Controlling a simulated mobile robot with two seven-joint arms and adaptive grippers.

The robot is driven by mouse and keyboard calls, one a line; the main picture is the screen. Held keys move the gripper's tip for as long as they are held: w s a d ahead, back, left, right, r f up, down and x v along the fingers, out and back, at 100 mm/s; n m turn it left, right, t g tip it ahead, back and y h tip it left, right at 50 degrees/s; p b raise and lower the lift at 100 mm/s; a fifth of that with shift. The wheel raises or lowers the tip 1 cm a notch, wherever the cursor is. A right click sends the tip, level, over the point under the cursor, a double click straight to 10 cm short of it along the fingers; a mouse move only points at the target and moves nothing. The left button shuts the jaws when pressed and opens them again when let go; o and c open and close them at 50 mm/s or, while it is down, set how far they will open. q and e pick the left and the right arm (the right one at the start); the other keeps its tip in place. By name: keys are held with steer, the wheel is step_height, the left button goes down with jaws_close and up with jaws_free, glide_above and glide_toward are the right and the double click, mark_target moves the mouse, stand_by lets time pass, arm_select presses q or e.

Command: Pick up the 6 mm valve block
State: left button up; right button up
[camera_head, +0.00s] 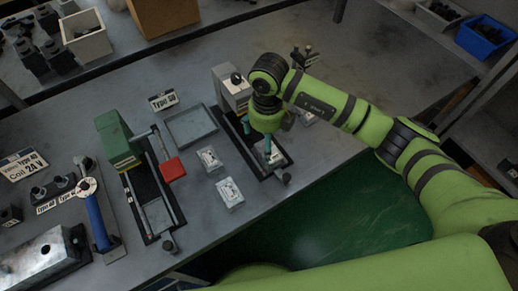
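Small grey valve blocks with white labels lie on the grey bench: one left of centre (210,159), one nearer the front edge (230,193), and one partly hidden behind my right arm (306,117). The labels are too small to read, so I cannot tell which is the 6 mm block. My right gripper (257,134) points down over the right-hand black fixture (232,128). Its two teal fingertips stand apart, so it looks open. A small pale piece (275,158) shows in the fixture beside the nearer fingertip; contact is unclear. My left gripper is not in view.
An empty grey tray (168,141) lies between the right fixture and a green-headed fixture (118,138). A red piece (173,169) sits beside the latter. A blue-handled tool (97,222) stands left. A blue bin (484,37) is at back right.

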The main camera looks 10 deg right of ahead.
steer(key=shift+s+d+f, duration=0.1)
steer(key=shift+s+f, duration=0.1)
steer(key=shift+s, duration=0.15)
steer(key=shift+s+f+p, duration=0.15)
steer(key=shift+f+p, duration=0.1)
steer(key=shift+p, duration=0.15)
steer(key=f, duration=0.2)
steer(key=f+p, duration=0.2)
steer(key=f, duration=0.1)
steer(key=shift+w+f, duration=0.3)
steer(key=shift+w, duration=0.05)
steer(key=shift+f, duration=0.35)
steer(key=shift+a, duration=0.2)
steer(key=c, duration=1.6)
